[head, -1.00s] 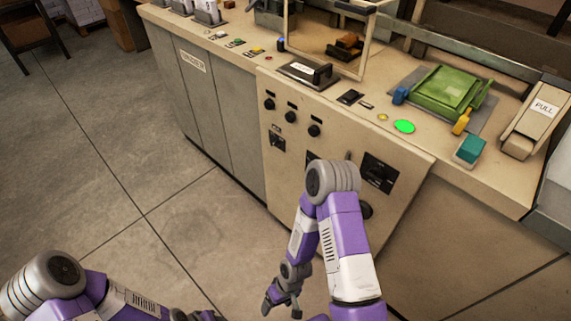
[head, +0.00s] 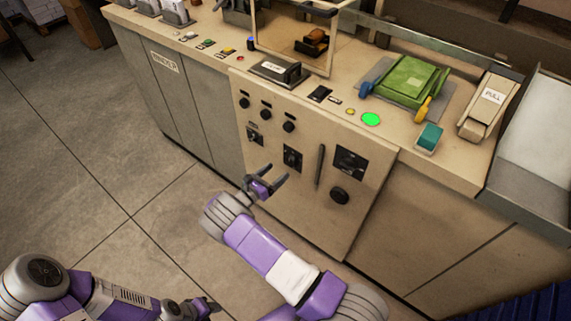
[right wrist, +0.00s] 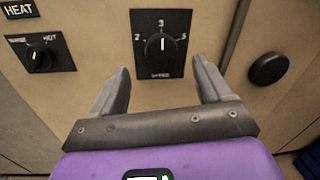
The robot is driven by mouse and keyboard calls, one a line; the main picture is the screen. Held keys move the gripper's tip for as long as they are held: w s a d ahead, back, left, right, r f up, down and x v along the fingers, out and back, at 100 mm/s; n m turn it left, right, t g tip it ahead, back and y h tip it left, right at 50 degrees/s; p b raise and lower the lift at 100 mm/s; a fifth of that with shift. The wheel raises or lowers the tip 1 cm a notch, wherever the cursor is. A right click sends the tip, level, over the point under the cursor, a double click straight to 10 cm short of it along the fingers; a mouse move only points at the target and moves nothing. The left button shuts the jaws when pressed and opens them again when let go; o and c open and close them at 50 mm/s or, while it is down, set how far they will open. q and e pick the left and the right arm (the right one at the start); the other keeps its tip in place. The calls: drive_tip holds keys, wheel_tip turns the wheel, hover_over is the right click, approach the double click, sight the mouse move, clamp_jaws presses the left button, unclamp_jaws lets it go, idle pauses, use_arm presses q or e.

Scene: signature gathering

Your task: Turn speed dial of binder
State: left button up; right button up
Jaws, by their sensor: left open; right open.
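The speed dial (right wrist: 161,43) is a black knob with a white pointer on a square black plate. Its pointer stands upright at 3, and the lettering below is too blurred to read. In the head view the dial (head: 292,158) sits on the front of the beige binder (head: 300,205). My right gripper (head: 277,174) is open and empty in front of the panel, just lower left of the dial. In the right wrist view its fingertips (right wrist: 162,72) point at the dial plate from below, one toward each side. My left gripper (head: 207,305) is open and low at the bottom edge.
The heat dial (right wrist: 41,54) is left of the speed dial and a round black knob (right wrist: 268,69) is right. A vertical handle (head: 320,166) and another black plate (head: 349,162) are nearby on the panel. Free floor (head: 100,150) lies to the left.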

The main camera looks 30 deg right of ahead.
sight(289, 162)
drive_tip(key=b+x, duration=0.1)
drive_tip(key=x, duration=0.5)
drive_tip(key=shift+f, duration=0.1)
drive_tip(key=c, duration=1)
